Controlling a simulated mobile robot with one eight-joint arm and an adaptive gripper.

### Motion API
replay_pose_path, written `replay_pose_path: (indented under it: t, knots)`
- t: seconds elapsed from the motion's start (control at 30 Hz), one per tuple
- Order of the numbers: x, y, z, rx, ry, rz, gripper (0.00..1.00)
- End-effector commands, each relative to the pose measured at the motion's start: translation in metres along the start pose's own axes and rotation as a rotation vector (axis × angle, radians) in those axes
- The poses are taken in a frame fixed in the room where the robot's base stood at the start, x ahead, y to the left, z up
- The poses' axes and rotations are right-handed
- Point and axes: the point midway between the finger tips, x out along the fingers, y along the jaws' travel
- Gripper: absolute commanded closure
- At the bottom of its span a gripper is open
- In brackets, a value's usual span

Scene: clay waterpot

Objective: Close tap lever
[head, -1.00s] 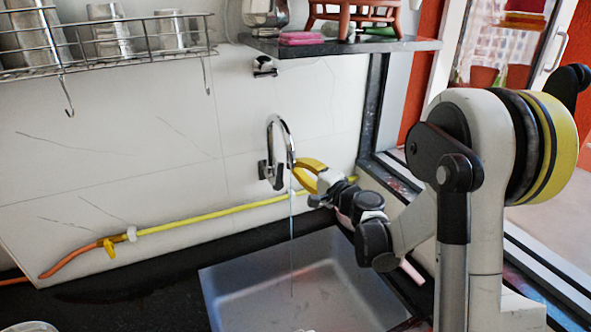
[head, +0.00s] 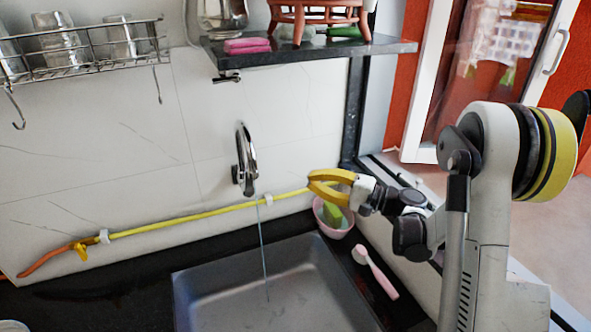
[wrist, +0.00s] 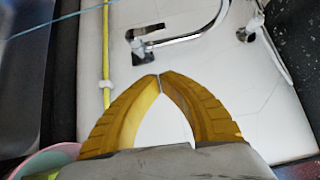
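The chrome gooseneck tap (head: 246,158) is mounted on the white wall above the sink. A thin stream of water (head: 262,240) runs from it into the sink. In the wrist view the tap spout (wrist: 190,38) lies beyond my fingertips, with a short lever (wrist: 146,31) by its dark wall base (wrist: 138,48). My gripper (head: 310,181) is right of the tap and clear of it. Its yellow fingers meet at the tips in the wrist view (wrist: 160,78), with nothing between them.
The sink (head: 275,285) is below. A yellow hose (head: 190,215) runs along the wall. A pink bowl (head: 333,222) and a brush (head: 375,272) are below my gripper. A shelf (head: 310,50) and a wire rack (head: 90,45) are above.

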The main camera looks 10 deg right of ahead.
Motion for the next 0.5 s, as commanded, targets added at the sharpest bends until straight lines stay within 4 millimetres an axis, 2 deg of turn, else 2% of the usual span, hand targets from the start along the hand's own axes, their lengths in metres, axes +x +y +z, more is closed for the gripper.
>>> replay_pose_path:
  t: [0.17, 0.5]
  knots:
    - [0.017, 0.001, 0.004, 0.004, -0.031, -0.002, 1.0]
    - [0.088, 0.003, 0.006, 0.004, -0.029, -0.001, 1.0]
